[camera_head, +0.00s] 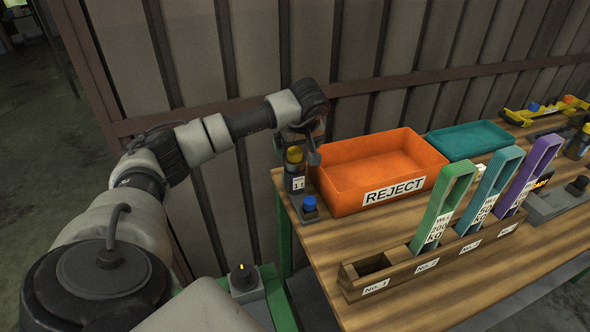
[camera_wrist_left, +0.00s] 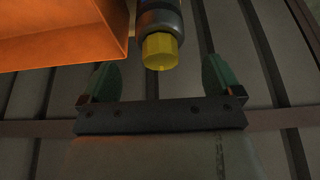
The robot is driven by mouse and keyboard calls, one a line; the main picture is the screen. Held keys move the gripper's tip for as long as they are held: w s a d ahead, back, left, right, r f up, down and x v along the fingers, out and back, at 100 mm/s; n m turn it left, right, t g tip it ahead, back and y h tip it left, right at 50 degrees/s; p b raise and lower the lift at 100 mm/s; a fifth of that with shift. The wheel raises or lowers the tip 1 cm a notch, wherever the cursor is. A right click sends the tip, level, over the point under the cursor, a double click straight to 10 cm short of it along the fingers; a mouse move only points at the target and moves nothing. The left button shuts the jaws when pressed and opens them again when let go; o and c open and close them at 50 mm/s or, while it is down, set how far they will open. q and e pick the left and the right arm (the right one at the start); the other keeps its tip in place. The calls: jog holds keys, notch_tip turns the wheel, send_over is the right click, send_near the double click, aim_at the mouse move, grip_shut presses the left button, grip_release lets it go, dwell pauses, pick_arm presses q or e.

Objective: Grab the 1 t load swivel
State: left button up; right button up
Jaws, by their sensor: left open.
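The 1 t load swivel (camera_head: 295,156) has a yellow end and stands upright at the table's left back corner, above a small label that seems to read 1 t. In the left wrist view its yellow hexagonal end and grey body (camera_wrist_left: 160,48) show between the two finger lines. My left gripper (camera_head: 306,147) is at the swivel, with its fingers apart. In the left wrist view the open green fingertips (camera_wrist_left: 158,68) lie on either side of the swivel with gaps, not closed on it. My right gripper is not in view.
An orange REJECT bin (camera_head: 340,193) stands just right of the swivel. A blue-topped block (camera_head: 309,207) is in front. A corrugated wall is close behind.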

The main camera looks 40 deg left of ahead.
aim_at(295, 150)
pick_arm(q)
jog(key=p+x, duration=0.1)
jog(key=x, duration=0.3)
jog(key=shift+f, duration=0.2)
jog(key=shift+w+a+f, duration=0.15)
jog(key=shift+a+f, duration=0.15)
jog(key=shift+f, duration=0.15)
jog(key=c, duration=1.2)
jog(key=shift+r, duration=0.1)
grip_shut()
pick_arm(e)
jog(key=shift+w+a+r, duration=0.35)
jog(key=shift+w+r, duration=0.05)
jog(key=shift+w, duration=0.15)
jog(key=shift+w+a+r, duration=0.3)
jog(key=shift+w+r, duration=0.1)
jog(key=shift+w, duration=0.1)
